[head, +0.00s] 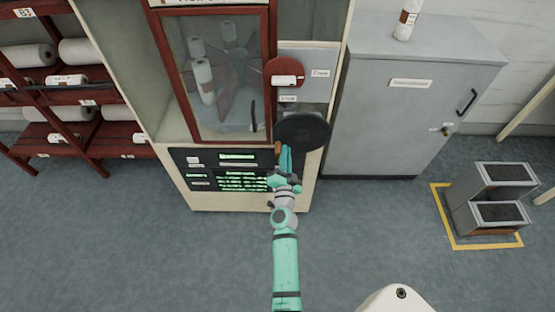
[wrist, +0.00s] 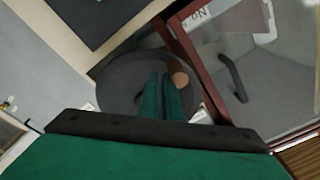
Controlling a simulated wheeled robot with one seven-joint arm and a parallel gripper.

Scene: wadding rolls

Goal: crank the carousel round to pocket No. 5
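The carousel (head: 236,55) stands behind the glass of a red-framed cabinet door, with white rolls (head: 203,80) in pockets at its left. I cannot read any pocket number. The crank is a dark round disc (head: 310,132) on the cabinet front, right of the door, with a brownish knob (head: 278,147) near its rim. The disc (wrist: 118,85) and knob (wrist: 181,78) also show in the wrist view. My gripper (head: 286,149) is at the disc's lower left. Its green fingers (wrist: 163,97) are together, with the knob beside their tips, not between them. Contact is unclear.
A red indicator disc (head: 285,72) with a white label sits above the crank. Green-lit displays (head: 242,181) are below the door. A grey cabinet (head: 385,110) stands close on the right. A red rack of rolls (head: 70,97) is at left. The floor in front is clear.

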